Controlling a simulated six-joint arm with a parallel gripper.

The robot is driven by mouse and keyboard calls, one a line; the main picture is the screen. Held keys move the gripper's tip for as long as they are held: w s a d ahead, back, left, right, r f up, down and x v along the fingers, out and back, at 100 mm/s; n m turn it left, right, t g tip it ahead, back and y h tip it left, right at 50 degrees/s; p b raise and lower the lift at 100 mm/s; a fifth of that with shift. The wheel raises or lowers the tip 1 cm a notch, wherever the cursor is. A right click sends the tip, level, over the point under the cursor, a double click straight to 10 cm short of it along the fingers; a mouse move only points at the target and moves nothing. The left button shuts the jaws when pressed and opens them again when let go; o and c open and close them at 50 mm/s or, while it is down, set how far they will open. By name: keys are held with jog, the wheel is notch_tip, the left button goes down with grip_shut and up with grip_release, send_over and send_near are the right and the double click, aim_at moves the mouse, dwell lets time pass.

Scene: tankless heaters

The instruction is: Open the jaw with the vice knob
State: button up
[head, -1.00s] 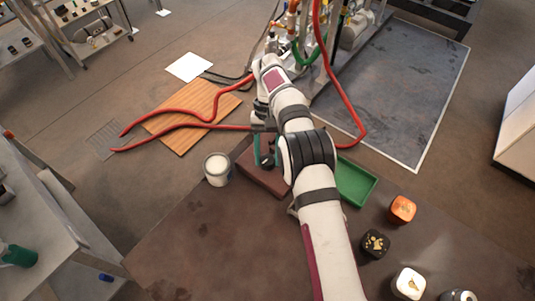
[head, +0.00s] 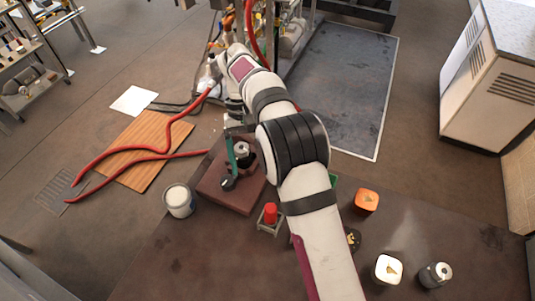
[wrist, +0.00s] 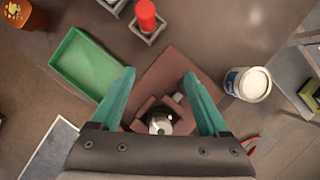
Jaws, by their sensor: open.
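The small dark vice (wrist: 150,110) stands on a brown board (wrist: 190,62). Its round, silver-topped knob (wrist: 160,124) shows between my fingers in the wrist view, close to the gripper body. In the head view the vice's silver top (head: 242,149) shows just right of a teal finger. My gripper (wrist: 158,74) is open, with its two teal fingers spread on either side of the vice and nothing held between them. I cannot tell whether either finger touches it. The vice's jaw is partly hidden, and I cannot tell how wide it stands.
A white can (head: 179,201) stands left of the board. A red cylinder in a grey holder (head: 270,214) stands near the board's front. A green tray (wrist: 62,58) lies beside it.

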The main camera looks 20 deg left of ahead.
jog(key=d+r, duration=0.1)
jog(key=w+d+r, duration=0.1)
jog(key=d, duration=0.1)
jog(key=d+r, duration=0.1)
jog(key=d, duration=0.1)
jog(key=shift+w, duration=0.3)
jog(key=s+d+r+m+t+y, duration=0.1)
jog(key=s+d+r+m, duration=0.2)
jog(key=d+r, duration=0.3)
jog(key=s+d+r+m+y, duration=0.2)
jog(key=s+d+r+m, duration=0.15)
jog(key=d, duration=0.55)
jog(key=s+d+f+m+t, duration=0.1)
jog(key=s+d+m, duration=0.2)
jog(key=s, duration=0.4)
jog(key=s+d+f+m+t+y, duration=0.1)
jog(key=s+d+f+m, duration=0.1)
jog(key=s, duration=0.6)
jog(key=shift+s+d+f+m+t, duration=0.25)
jog(key=shift+d+m, duration=0.3)
jog(key=shift+d, duration=0.6)
